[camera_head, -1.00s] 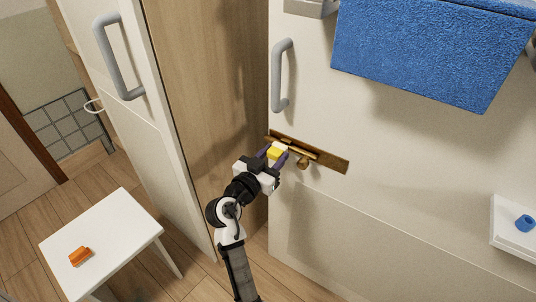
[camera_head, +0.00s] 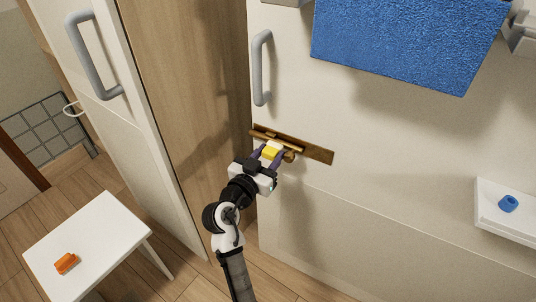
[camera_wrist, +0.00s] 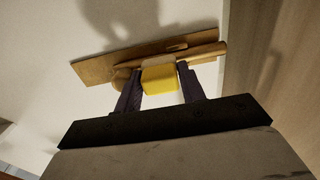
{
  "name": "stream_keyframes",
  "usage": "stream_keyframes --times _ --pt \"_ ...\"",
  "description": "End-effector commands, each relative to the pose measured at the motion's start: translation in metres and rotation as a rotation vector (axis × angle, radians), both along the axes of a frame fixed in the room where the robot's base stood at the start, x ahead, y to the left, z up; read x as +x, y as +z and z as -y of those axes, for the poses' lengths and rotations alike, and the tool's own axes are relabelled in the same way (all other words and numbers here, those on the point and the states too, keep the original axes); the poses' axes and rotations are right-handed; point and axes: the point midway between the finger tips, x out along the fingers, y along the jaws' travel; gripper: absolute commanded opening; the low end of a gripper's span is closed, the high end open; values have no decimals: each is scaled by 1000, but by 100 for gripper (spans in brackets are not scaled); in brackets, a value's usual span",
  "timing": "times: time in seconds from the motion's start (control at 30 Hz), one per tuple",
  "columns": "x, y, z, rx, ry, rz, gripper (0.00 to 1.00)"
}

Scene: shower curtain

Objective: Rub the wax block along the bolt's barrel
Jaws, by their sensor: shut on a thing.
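The yellow wax block (camera_head: 271,153) is between the fingers of my gripper (camera_head: 270,154), which is shut on it. In the wrist view the block (camera_wrist: 160,79) sits between the two dark purple fingers, with a paler top edge. The brass bolt (camera_head: 290,144) is mounted on a brass plate (camera_head: 318,154) on the white door. In the wrist view the bolt's barrel (camera_wrist: 205,51) runs just beyond the block. The block looks very near or against the barrel; I cannot tell if they touch. The bolt's knob (camera_head: 289,157) is partly hidden by a finger.
A grey handle (camera_head: 261,68) and a blue towel (camera_head: 400,40) are on the door above. A white shelf (camera_head: 495,222) with a blue item (camera_head: 508,203) is at right. A white stool (camera_head: 100,225) holds an orange object (camera_head: 66,263) at lower left.

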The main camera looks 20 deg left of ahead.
Motion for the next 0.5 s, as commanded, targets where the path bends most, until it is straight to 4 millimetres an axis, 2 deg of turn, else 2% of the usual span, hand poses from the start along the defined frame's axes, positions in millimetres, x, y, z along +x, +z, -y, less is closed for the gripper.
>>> stream_keyframes --times 0.5 --pt "-58 -2 -16 0 3 -1 0"
